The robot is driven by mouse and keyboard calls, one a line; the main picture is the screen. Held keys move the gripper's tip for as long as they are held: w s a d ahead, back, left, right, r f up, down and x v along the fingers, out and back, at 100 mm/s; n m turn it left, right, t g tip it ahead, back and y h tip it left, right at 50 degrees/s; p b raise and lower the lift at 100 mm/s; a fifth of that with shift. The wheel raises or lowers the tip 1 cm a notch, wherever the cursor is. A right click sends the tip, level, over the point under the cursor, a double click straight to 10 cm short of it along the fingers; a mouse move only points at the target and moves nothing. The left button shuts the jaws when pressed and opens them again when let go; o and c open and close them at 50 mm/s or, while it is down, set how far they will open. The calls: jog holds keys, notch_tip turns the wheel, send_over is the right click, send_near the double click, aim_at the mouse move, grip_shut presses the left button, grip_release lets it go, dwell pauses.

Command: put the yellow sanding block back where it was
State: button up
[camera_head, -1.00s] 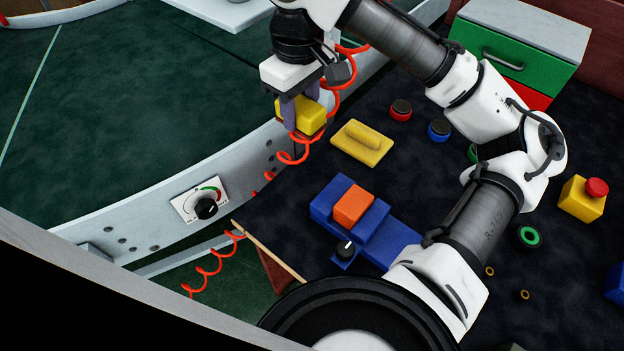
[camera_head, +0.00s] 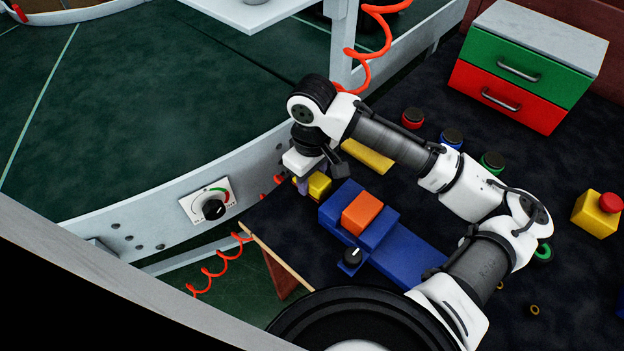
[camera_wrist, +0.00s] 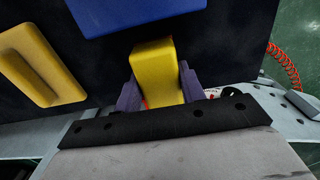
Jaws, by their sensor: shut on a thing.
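The yellow sanding block (camera_wrist: 157,72) is between the two purple fingers of my gripper (camera_wrist: 158,90) in the wrist view. The gripper is shut on it. In the head view the block (camera_head: 319,185) shows below my gripper (camera_head: 309,186), near the conveyor's outer wall and left of a blue fixture. Whether the block touches the dark table top, I cannot tell. A flat yellow piece with a raised grip (camera_wrist: 41,63) lies to the left in the wrist view; in the head view my arm partly hides it (camera_head: 366,157).
The blue fixture (camera_head: 408,262) with an orange block (camera_head: 362,213) and a black knob stands close by. Round buttons, a drawer cabinet (camera_head: 525,65) and a yellow box with a red button (camera_head: 597,214) are farther right. The conveyor wall (camera_head: 150,220) borders the table.

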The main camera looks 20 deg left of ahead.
jog(key=shift+f, duration=0.8)
jog(key=shift+f, duration=0.2)
jog(key=o, duration=0.9)
jog(key=shift+o, duration=0.2)
jog(key=shift+r, duration=0.1)
notch_tip(320, 180, up, 12)
jog(key=shift+r, duration=0.1)
